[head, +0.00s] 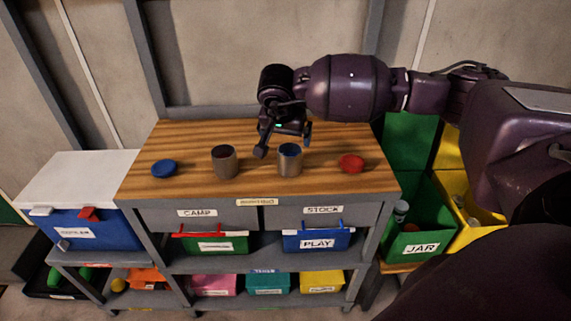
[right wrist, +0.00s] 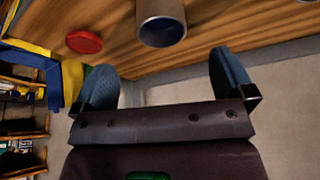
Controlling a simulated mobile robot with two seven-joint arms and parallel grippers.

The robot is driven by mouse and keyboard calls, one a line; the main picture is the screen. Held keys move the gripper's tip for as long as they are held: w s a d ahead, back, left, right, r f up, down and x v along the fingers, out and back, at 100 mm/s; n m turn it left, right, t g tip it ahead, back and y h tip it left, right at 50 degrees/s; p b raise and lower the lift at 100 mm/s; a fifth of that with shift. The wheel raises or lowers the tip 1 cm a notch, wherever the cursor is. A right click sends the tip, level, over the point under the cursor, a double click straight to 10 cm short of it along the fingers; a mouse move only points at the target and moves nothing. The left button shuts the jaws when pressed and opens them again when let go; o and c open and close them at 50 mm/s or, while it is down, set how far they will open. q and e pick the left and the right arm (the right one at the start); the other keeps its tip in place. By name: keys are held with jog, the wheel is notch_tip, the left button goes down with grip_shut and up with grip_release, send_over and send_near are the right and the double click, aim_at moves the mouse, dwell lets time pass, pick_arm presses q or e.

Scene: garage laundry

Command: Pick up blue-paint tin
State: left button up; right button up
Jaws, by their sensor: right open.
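The blue-paint tin (head: 289,164) is an open grey metal can with blue inside, standing upright on the wooden bench top. A similar tin (head: 225,163) with dark reddish contents stands to its left. My right gripper (head: 283,146) is open and empty, close to the back of the blue-paint tin. In the right wrist view the tin (right wrist: 162,28) shows just beyond the gap between the spread fingers (right wrist: 165,78), not clearly between them. A blue lid (head: 164,168) lies at the left and a red lid (head: 351,163) at the right. My left gripper is out of view.
The wooden bench top (head: 190,190) is mostly clear around the tins, with a wall behind it. Drawers and labelled bins, such as the PLAY bin (head: 318,242), sit below. A blue cooler (head: 95,229) stands at the left, and a green JAR bin (head: 413,243) at the right.

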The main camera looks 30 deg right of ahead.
aim_at(289, 155)
jog(key=x, duration=1)
jog(key=shift+a+f, duration=0.1)
jog(key=shift+f, duration=0.2)
jog(key=shift+w+r, duration=0.1)
jog(key=c, duration=1.1)
